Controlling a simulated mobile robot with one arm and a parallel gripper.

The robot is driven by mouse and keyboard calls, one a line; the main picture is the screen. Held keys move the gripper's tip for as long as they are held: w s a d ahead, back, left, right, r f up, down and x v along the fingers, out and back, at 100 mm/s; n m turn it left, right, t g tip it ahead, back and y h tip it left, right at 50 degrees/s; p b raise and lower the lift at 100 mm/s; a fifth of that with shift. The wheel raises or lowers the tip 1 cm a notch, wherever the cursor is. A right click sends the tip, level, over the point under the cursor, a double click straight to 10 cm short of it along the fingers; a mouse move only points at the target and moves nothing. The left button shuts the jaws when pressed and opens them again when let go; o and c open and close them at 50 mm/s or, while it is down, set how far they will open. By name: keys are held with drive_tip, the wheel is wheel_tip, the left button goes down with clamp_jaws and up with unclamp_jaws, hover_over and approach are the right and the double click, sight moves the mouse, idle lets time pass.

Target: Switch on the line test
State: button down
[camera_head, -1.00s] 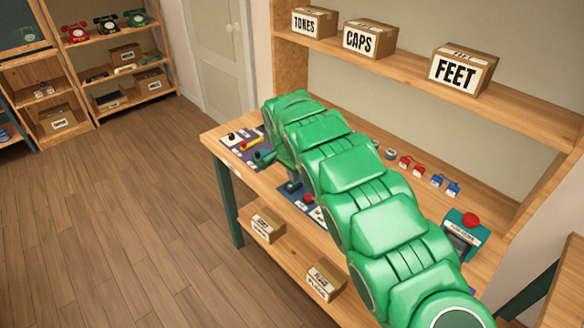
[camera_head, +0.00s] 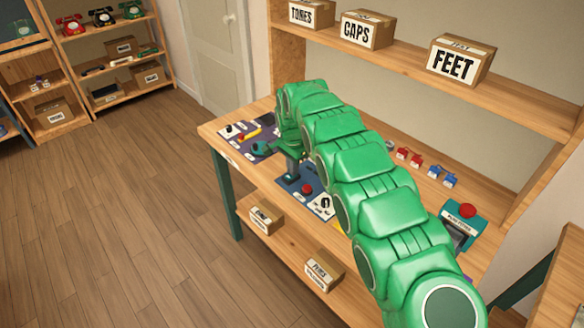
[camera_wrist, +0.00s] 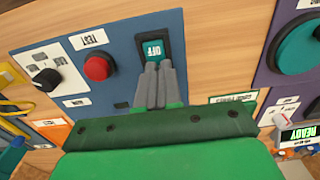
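A dark rocker switch with a teal face marked OFF (camera_wrist: 153,50) sits on a blue panel (camera_wrist: 120,68) in the wrist view; its lettering appears upside down. My gripper (camera_wrist: 158,66) has its two grey fingers together, with nothing seen between them. The fingertips overlap the near edge of the switch; I cannot tell whether they touch it. In the head view my gripper (camera_head: 292,174) points down at the blue panel, and my green arm hides part of the bench. A label reading TEST (camera_wrist: 88,39) lies beside a red button (camera_wrist: 98,67).
A black-and-white knob (camera_wrist: 46,78) is left of the red button. A purple panel with a large teal dial (camera_wrist: 299,45) lies to the right. In the head view, a teal box with a red button (camera_head: 462,222) and small red and blue parts stand on the bench.

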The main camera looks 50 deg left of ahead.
sight(291, 181)
drive_tip(key=shift+w+d+f+g, duration=0.15)
drive_tip(key=shift+w+d+f, duration=0.1)
drive_tip(key=shift+f, duration=0.2)
drive_tip(key=shift+w+d+f+g, duration=0.15)
drive_tip(key=shift+w+d+f, duration=0.05)
drive_tip(key=shift+f, duration=0.25)
drive_tip(key=shift+d+f, duration=0.25)
drive_tip(key=shift+f, duration=0.15)
idle(0.5)
drive_tip(key=shift+s, duration=0.1)
drive_tip(key=shift+s+f+h, duration=0.2)
drive_tip(key=shift+s+h, duration=0.1)
drive_tip(key=shift+s, duration=1.05)
wheel_tip(291, 181, up, 17)
drive_tip(key=w+a, duration=0.1)
drive_tip(key=w, duration=0.1)
drive_tip(key=shift+y, duration=0.4)
drive_tip(key=shift+w+a, duration=0.1)
